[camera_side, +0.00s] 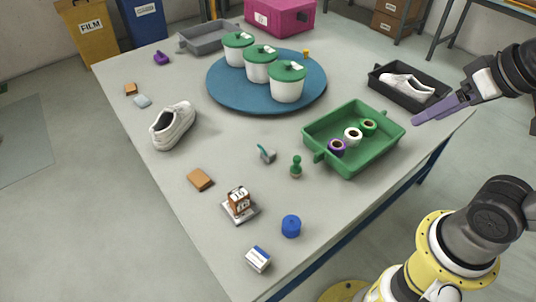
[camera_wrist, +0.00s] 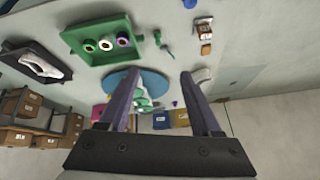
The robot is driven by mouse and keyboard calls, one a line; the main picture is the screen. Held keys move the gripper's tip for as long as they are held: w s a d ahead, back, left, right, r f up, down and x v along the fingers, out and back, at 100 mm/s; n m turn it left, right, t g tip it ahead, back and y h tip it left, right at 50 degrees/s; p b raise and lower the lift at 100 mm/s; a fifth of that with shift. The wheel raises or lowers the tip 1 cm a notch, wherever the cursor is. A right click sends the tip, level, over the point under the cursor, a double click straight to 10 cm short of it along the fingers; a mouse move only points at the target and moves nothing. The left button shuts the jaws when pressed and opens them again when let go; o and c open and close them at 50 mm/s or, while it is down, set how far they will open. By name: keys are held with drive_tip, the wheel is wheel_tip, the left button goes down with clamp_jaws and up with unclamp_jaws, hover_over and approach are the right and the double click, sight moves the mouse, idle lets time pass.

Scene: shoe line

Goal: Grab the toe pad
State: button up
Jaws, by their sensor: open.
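No object is clearly marked as the toe pad, and I cannot tell which one it is. Candidates are a tan-brown block (camera_side: 200,179) near the table's middle front, a small orange-brown block (camera_side: 131,89) and a pale grey-blue block (camera_side: 142,101) at the left edge. A purple knobbed piece (camera_side: 161,58) lies at the far left. My gripper (camera_side: 418,120), with purple fingers, is at the table's right edge beside the black tray, far from these blocks. In the wrist view its fingers (camera_wrist: 160,74) are spread with nothing between them.
A white shoe (camera_side: 173,125) stands at left; another (camera_side: 406,87) lies in the black tray (camera_side: 424,106). A green tray (camera_side: 365,165) holds coloured rolls. Lidded tubs stand on a blue disc (camera_side: 225,98). A stamp (camera_side: 238,203), blue cylinder (camera_side: 291,226) and small box (camera_side: 258,259) are in front.

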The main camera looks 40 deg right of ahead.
drive_tip(key=w+r+m, duration=0.4)
drive_tip(key=w+r, duration=0.4)
drive_tip(key=m+g, duration=0.3)
drive_tip(key=m, duration=0.6)
hover_over(263, 150)
drive_tip(key=d, duration=0.2)
wheel_tip(263, 150, down, 18)
wheel_tip(263, 150, down, 9)
drive_tip(key=w+g, duration=0.1)
drive_tip(key=w, duration=0.2)
drive_tip(key=f, duration=0.6)
drive_tip(key=s+f+g, duration=0.1)
drive_tip(key=f, duration=0.6)
drive_tip(key=s+f+g, duration=0.1)
drive_tip(key=f, duration=0.5)
drive_tip(key=shift+s+a+f, duration=0.15)
drive_tip(key=shift+a+f, duration=0.15)
drive_tip(key=shift+f, duration=0.1)
drive_tip(key=shift+w+a+f, duration=0.1)
drive_tip(key=shift+w+f, duration=0.1)
drive_tip(key=shift+f, duration=1.4)
drive_tip(key=shift+w+a+f, duration=0.1)
drive_tip(key=shift+w+f, duration=0.05)
drive_tip(key=shift+f, duration=1.45)
